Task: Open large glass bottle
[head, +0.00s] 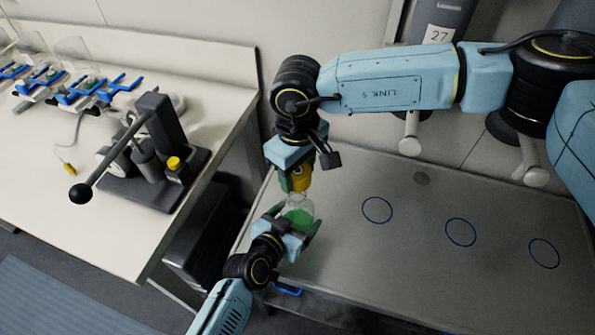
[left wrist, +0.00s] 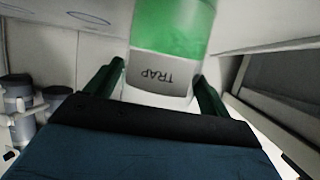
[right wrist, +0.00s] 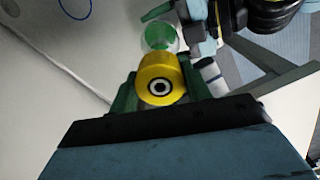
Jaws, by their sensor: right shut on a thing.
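The glass bottle (head: 299,213) holds green contents and sits between the fingers of my left gripper (head: 294,237). In the left wrist view the bottle (left wrist: 165,60) has a white label reading TRAP upside down, with a dark green finger against each side. My right gripper (head: 297,180) is above it, shut on the yellow cap (head: 299,178). In the right wrist view the cap (right wrist: 160,78) shows a black and white ring mark, and the green bottle (right wrist: 160,38) lies beyond it. I cannot tell whether cap and bottle neck touch.
The grey table (head: 400,265) under the arms has blue circles (head: 461,232) and free room at right. The white bench (head: 120,215) at left carries a dark lever device (head: 155,155) and blue racks with clear vessels. A blue handle (head: 287,289) is below the left gripper.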

